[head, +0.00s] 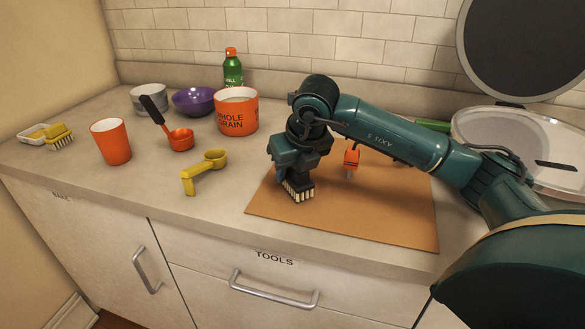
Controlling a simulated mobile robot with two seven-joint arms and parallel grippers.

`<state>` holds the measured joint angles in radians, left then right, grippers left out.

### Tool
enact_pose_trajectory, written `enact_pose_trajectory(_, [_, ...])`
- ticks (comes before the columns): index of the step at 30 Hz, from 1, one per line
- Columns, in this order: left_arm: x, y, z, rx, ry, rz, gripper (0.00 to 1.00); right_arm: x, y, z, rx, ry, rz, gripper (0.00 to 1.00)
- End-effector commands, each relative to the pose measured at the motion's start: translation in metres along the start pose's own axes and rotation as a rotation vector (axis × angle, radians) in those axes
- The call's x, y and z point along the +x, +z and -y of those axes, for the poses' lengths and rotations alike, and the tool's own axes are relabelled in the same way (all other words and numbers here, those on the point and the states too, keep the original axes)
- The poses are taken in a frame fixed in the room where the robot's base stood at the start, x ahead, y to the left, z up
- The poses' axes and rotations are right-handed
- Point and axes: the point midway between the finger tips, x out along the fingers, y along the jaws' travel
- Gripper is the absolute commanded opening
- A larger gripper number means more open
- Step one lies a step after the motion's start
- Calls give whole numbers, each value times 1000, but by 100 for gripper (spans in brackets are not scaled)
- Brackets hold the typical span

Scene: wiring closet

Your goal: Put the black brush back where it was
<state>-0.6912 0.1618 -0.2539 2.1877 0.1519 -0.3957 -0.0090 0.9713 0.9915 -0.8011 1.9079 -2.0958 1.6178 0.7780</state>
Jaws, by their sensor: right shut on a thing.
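My right gripper (294,168) is shut on the black brush (299,188), whose pale bristles point down. The brush is over the left part of the brown board (390,222). I cannot tell whether the bristles touch the board. My right arm comes in from the right and hides part of the counter behind it. My left gripper is not in view.
A yellow brush (58,136) is by a pale dish at the far left. An orange cup (111,141), orange scoop (181,139), yellow scoop (206,171), orange canister (237,112), purple bowl (194,101) and green bottle (233,70) stand leftward. An orange-topped object (351,158) is on the board.

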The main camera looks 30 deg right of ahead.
Motion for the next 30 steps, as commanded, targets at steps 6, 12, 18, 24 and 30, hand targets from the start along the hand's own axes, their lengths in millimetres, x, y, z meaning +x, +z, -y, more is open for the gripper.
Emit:
enact_pose_trajectory(6, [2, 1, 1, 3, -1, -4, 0, 3, -1, 0, 0, 0, 0, 5])
enact_pose_trajectory(12, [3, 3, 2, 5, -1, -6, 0, 6, -2, 0, 0, 0, 0, 5])
enact_pose_trajectory(18, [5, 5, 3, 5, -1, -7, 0, 8, -4, 0, 0, 0, 0, 5])
enact_pose_trajectory(24, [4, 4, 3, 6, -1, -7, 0, 8, -3, 0, 0, 0, 0, 45])
enact_pose_trajectory(30, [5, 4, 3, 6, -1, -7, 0, 8, -3, 0, 0, 0, 0, 45])
